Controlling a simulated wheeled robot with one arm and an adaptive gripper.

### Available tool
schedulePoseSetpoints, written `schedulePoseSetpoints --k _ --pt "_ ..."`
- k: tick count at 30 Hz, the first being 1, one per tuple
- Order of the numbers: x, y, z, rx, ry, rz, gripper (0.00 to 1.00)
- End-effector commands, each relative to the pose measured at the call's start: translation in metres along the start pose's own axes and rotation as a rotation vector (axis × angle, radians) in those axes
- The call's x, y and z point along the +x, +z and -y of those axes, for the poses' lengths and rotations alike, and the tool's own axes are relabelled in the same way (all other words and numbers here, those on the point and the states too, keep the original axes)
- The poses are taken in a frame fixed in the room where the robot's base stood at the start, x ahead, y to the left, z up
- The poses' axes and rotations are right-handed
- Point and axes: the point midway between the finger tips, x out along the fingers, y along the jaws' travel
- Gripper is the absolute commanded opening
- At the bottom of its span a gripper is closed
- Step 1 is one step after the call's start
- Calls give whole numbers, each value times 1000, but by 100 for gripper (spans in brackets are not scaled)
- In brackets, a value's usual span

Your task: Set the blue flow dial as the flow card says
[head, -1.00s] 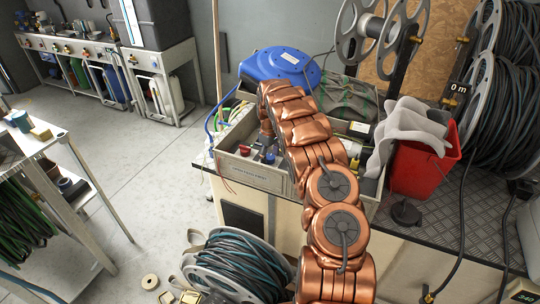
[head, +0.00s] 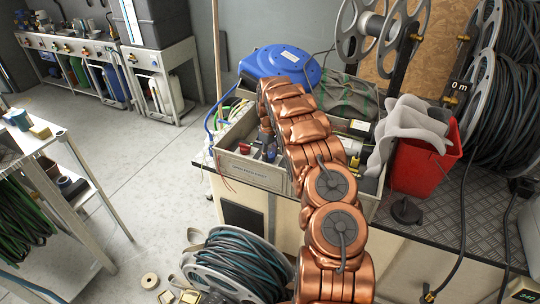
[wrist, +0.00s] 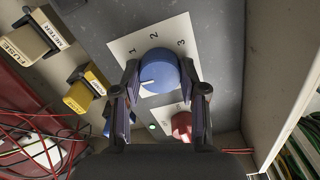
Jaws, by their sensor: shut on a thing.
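The blue flow dial (wrist: 160,73) sits on a pale scale plate (wrist: 124,46) marked 1, 2 and 3 in the wrist view. Its white pointer line lies at the dial's lower left, pointing left and below the 1, not at any number. My gripper (wrist: 160,70) has one finger on each side of the dial and is shut on it. In the head view my copper arm hides the dial and most of the gripper. I cannot make out a readable flow card in either view.
A red knob (wrist: 181,126) and a small green light sit just below the dial. In the head view the grey crate (head: 252,172) stands on the bench, with a blue reel (head: 280,63) behind and a red bucket (head: 424,168) right.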

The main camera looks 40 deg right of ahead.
Motion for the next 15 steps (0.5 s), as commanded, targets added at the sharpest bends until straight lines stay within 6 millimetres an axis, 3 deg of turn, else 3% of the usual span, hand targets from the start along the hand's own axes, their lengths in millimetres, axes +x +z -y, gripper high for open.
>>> schedulePoseSetpoints --k 15 --pt "4 -2 1 412 0 -6 7"
